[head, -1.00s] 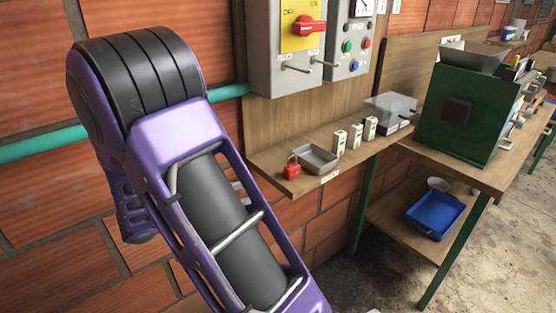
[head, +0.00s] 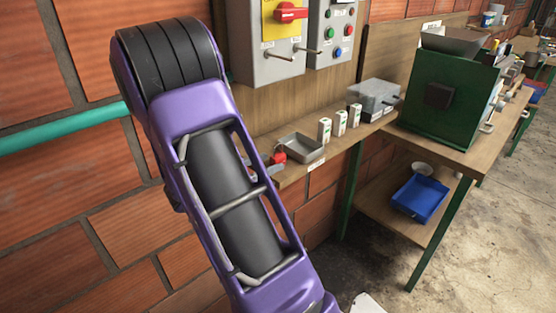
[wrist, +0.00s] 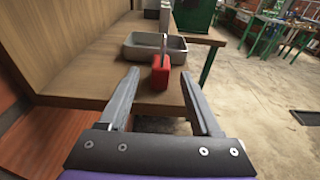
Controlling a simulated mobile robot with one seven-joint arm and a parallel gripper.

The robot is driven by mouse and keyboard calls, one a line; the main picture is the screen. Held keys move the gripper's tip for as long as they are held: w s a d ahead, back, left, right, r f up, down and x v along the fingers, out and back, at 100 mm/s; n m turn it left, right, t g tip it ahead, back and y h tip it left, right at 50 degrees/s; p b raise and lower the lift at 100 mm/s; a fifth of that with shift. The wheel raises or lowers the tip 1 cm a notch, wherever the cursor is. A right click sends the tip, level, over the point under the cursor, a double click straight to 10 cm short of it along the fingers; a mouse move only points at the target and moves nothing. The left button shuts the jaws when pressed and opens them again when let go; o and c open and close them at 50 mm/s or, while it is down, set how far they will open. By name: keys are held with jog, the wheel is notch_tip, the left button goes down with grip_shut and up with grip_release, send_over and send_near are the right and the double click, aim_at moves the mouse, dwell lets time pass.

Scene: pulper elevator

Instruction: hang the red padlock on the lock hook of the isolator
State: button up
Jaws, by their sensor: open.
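The red padlock (head: 279,158) stands on the shelf near its front left end, partly hidden by my arm in the head view. In the wrist view the padlock (wrist: 160,76) is upright, its grey shackle pointing up, between and just beyond my fingertips. My gripper (wrist: 160,88) is open, with a finger on each side and a visible gap to the padlock. The isolator (head: 266,58) is a grey wall box with a yellow plate and red handle. Two short metal rods, the left one (head: 279,55) and the right one (head: 308,50), stick out low on its front; their labels are unreadable.
A grey tray (head: 318,149) sits right behind the padlock on the wooden shelf (wrist: 85,75). A control box (head: 328,52) adjoins the isolator. A green machine (head: 445,95) stands on the right-hand bench.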

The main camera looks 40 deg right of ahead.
aim_at(272, 159)
jog(key=d, duration=0.4)
jog(key=shift+w+d, duration=0.15)
grip_shut()
